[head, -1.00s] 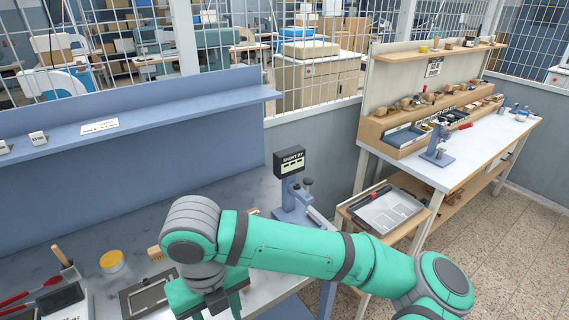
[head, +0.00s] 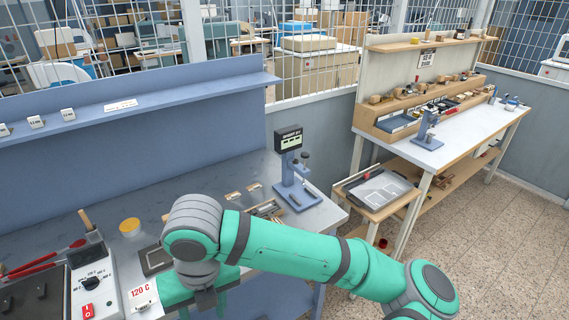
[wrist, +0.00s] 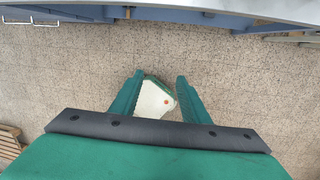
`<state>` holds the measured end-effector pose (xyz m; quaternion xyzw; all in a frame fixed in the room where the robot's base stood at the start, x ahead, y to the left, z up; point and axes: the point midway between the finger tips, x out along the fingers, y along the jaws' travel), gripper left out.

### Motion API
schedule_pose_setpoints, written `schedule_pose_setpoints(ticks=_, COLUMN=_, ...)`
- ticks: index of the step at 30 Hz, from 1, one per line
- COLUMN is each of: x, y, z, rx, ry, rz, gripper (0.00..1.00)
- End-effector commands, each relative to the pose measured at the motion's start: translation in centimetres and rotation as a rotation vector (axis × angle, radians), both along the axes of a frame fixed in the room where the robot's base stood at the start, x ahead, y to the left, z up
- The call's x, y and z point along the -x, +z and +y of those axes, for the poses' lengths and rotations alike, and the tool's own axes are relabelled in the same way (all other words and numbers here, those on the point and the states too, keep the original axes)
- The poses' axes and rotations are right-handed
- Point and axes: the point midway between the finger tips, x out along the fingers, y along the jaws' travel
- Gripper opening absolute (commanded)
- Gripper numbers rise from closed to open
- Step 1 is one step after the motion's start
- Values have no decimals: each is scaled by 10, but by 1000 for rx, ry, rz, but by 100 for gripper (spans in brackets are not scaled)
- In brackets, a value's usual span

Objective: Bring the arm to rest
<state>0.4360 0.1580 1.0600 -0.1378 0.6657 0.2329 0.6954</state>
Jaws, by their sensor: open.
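My green arm reaches across the lower middle of the head view, in front of the blue workbench (head: 175,195). Its wrist end hangs near the bench's front edge, and the fingers are mostly cut off by the bottom of that view. In the wrist view my gripper (wrist: 157,95) points down over the speckled floor (wrist: 230,75). Its two green fingers are apart. A white and green rounded part shows between and beyond them; I cannot tell what it is, and nothing is gripped.
A press with a display (head: 288,140) stands on the bench's right end. A control box marked 120 C (head: 95,280) is at left. A small side table with a grey tray (head: 378,190) and a second workbench (head: 470,140) stand to the right. Floor at right is clear.

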Motion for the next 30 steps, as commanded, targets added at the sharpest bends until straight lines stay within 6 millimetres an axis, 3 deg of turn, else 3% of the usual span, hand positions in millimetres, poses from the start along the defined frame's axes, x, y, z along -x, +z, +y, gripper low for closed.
schedule_pose_setpoints(ticks=11, x=3, y=5, z=70, rx=-306, ry=-146, rz=48, gripper=42)
schedule_pose_setpoints(ticks=15, x=2, y=17, z=110, rx=-506, ry=-259, rz=106, gripper=42)
schedule_pose_setpoints(ticks=21, x=-4, y=42, z=154, rx=-790, ry=-449, rz=226, gripper=42)
schedule_pose_setpoints(ticks=30, x=-26, y=78, z=185, rx=-1165, ry=-753, rz=459, gripper=42)
